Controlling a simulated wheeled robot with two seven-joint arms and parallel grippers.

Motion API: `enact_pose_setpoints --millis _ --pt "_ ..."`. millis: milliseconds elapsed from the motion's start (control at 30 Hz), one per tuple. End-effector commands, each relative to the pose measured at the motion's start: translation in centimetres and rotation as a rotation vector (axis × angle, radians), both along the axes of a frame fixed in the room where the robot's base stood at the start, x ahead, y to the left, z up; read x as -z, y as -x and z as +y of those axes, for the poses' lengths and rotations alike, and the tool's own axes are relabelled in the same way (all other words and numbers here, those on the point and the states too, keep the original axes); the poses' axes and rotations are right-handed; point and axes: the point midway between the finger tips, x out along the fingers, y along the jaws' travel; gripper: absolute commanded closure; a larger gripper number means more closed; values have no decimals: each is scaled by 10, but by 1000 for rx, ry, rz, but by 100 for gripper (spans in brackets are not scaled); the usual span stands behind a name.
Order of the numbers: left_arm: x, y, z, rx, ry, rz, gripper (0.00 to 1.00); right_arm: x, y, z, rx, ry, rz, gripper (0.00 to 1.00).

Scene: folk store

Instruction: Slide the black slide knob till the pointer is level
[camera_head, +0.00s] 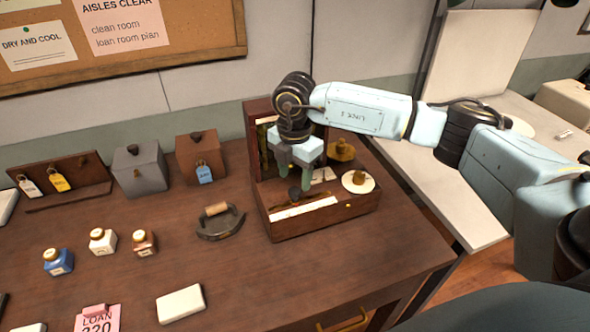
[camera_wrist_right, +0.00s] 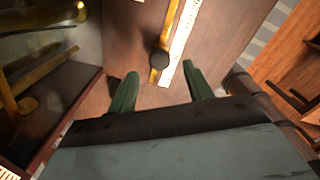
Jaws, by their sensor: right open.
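The black slide knob (camera_head: 294,193) sits on a brass rail beside a white scale strip (camera_head: 305,215) on the base of a wooden instrument (camera_head: 322,222). In the right wrist view the knob (camera_wrist_right: 160,63) is near the rail's lower end, in line with the gap between my fingertips. My right gripper (camera_head: 295,178) is open and empty, its green fingers pointing down over the base. It also shows in the right wrist view (camera_wrist_right: 161,72). Brass parts (camera_wrist_right: 22,85) show at left there; I cannot make out the pointer or its tilt. My left gripper is not in view.
A brass knob on a white dial (camera_head: 358,181) and another brass piece (camera_head: 341,150) stand right of my gripper. Left are a handled iron-like tool (camera_head: 220,222), small bottles (camera_head: 102,240), a grey box (camera_head: 139,170) and a brown box (camera_head: 201,157).

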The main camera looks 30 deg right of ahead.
Motion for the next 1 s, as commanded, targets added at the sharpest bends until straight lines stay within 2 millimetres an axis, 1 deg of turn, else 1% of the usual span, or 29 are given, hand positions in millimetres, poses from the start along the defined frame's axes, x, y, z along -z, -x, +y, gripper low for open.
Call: enact_pose_setpoints --millis 33,467,867,1000 --pt "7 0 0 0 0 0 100 9 0 0 0 0 0 49" --pt "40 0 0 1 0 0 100 52 0 0 0 0 0 49" --pt "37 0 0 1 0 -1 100 51 0 0 -1 0 -1 49" --pt "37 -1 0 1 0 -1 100 51 0 0 -1 0 -1 67"
